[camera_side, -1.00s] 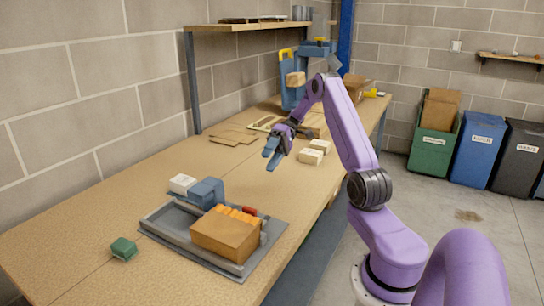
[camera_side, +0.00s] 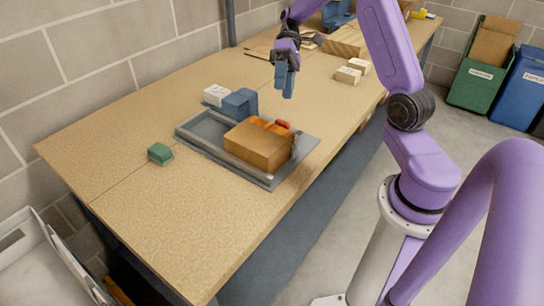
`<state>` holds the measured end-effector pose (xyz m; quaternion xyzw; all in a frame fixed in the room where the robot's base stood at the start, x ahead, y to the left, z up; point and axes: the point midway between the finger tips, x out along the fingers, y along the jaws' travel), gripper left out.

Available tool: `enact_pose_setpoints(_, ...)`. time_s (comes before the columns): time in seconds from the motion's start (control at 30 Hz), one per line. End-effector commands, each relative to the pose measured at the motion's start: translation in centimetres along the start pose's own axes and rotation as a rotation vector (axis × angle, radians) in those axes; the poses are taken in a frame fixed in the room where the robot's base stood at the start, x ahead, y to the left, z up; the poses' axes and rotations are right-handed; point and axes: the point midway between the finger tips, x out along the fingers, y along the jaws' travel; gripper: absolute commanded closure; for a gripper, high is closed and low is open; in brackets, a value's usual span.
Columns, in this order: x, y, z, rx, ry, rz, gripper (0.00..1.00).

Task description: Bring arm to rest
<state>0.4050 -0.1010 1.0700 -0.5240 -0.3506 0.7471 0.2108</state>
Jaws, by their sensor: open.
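My purple arm reaches in from the right over the wooden workbench (camera_side: 110,150). My gripper (camera_side: 287,90) hangs with its blue-grey fingers pointing down, above the bench beyond the grey tray. Nothing shows between the fingers. The grey tray (camera_side: 196,136) holds a brown box (camera_side: 257,148) with orange items along its top and a small red item (camera_side: 283,124) behind it. A blue block (camera_side: 240,102) stands at the tray's far edge; I cannot tell whether it is in the tray.
A white box (camera_side: 215,95) stands beside the blue block. A green block (camera_side: 160,153) lies left of the tray. Two pale boxes (camera_side: 352,72) stand right of my gripper. Green (camera_side: 475,88) and blue (camera_side: 518,92) bins stand on the floor. The bench's near left is clear.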

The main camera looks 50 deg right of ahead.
Motion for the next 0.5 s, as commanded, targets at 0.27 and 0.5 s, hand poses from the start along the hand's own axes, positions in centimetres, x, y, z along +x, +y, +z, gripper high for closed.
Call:
enact_pose_setpoints(0.27, 7.2, -6.7, 2.6, -0.094, -0.171, 0.308, 0.43)
enact_pose_setpoints(0.5, 12.1, -10.0, 6.7, -0.239, -0.232, 0.555, 0.43)
